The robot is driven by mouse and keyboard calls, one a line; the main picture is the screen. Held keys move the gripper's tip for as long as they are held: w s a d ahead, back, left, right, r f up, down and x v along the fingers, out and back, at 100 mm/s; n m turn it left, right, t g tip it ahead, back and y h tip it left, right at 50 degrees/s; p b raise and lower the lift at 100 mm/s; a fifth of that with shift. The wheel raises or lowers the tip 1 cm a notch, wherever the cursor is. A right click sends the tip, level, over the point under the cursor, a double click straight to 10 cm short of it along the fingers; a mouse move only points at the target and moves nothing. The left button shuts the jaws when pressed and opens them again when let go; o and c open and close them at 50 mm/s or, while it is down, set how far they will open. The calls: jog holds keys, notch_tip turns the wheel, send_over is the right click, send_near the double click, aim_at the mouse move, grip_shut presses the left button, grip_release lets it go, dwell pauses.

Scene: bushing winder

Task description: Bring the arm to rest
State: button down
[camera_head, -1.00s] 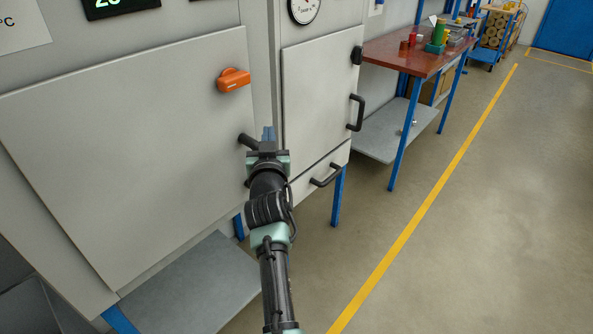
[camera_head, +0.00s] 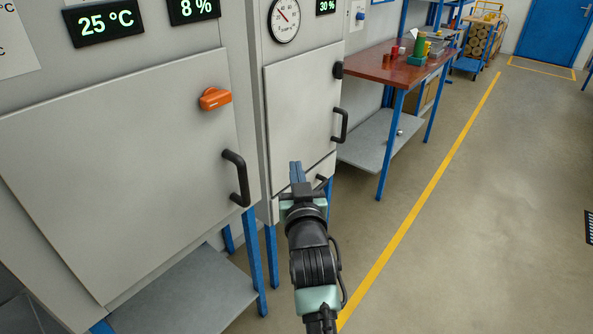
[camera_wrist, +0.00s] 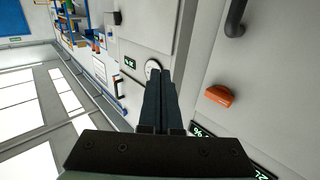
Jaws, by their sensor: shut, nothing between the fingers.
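My gripper (camera_head: 297,172) is shut and empty, its blue fingers together and pointing up in the head view. It stands in front of the smaller cabinet's lower front and hides part of the drawer and its handle. In the wrist view its closed fingers (camera_wrist: 160,90) reach up the middle of the picture. They appear apart from the cabinets. My arm comes up from the bottom edge of the head view.
The large cabinet door (camera_head: 120,180) has a black handle (camera_head: 237,178) and an orange knob (camera_head: 215,99). The smaller cabinet's door (camera_head: 300,115) is closed. A red-brown workbench (camera_head: 385,65) stands behind.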

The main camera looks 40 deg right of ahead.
jog(key=shift+s, duration=0.1)
jog(key=shift+r, duration=0.1)
jog(key=w+a+r+n+t+y+p, duration=0.1)
jog(key=a+r+n+t+y, duration=0.15)
jog(key=a+r, duration=0.8)
jog(key=w+a+r+n+t+y+p, duration=0.1)
jog(key=a+r+t, duration=0.45)
jog(key=r, duration=0.75)
jog(key=s+a+r+n+t+y+p, duration=0.1)
jog(key=s+a+r+n+t+y, duration=0.1)
jog(key=s+a+r, duration=0.6)
jog(key=s+a+r+n+t+y, duration=0.1)
jog(key=s+a+r+y, duration=0.4)
jog(key=a+r, duration=0.8)
jog(key=s+t, duration=0.1)
jog(key=s, duration=0.2)
jog(key=shift+n+t+p, duration=0.35)
jog(key=shift+t+p, duration=0.05)
